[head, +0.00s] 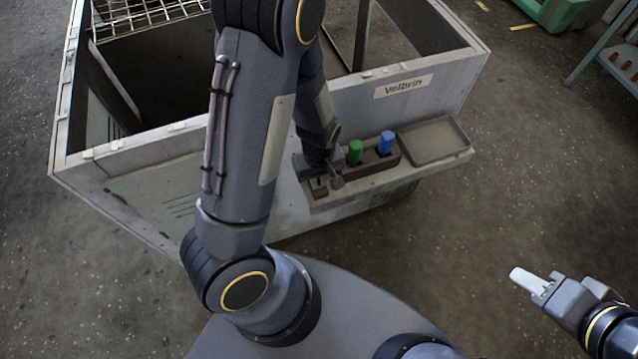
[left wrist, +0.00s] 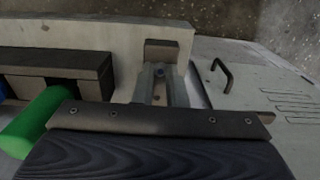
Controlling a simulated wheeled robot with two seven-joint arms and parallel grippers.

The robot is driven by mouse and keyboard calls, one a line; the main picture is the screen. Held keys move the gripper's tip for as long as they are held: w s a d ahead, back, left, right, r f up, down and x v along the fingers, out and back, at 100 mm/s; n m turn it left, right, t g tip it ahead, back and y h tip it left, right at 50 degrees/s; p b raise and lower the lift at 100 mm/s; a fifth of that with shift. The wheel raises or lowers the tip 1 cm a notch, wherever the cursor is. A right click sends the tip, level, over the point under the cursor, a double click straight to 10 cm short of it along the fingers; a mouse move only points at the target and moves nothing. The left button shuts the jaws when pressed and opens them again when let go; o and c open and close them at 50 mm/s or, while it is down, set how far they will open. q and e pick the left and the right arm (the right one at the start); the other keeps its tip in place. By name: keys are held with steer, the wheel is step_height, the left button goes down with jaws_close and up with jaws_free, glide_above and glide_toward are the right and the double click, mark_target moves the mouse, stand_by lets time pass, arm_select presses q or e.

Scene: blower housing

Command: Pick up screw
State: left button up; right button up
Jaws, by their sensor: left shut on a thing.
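My left gripper (head: 328,184) is at the left end of the shelf on the front of the housing. In the left wrist view its fingers (left wrist: 160,88) reach down to the shelf beside a dark block (left wrist: 162,50). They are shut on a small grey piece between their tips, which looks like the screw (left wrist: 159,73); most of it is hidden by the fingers. My right gripper (head: 530,281) is apart from the housing, over the floor at the lower right. Its pale fingertips overlap in the view, so its opening is unclear.
A green-handled tool (head: 355,152) and a blue-handled tool (head: 386,142) stand in a dark holder right of my left gripper. A shallow grey tray (head: 432,140) is at the shelf's right end. The open housing (head: 350,112) rises behind.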

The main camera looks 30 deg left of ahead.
mark_target(319, 183)
arm_select(q)
steer(key=shift+r+p, duration=0.3)
steer(key=shift+r, duration=0.3)
step_height(319, 183, up, 3)
steer(key=shift+p, duration=0.5)
steer(key=s+a+r+p, duration=0.2)
steer(key=s+r+p, duration=0.4)
steer(key=s, duration=0.8)
steer(key=shift+a+r+p, duration=0.25)
steer(key=shift+r+p, duration=0.1)
steer(key=shift+r, duration=1.3)
steer(key=shift+w, duration=0.1)
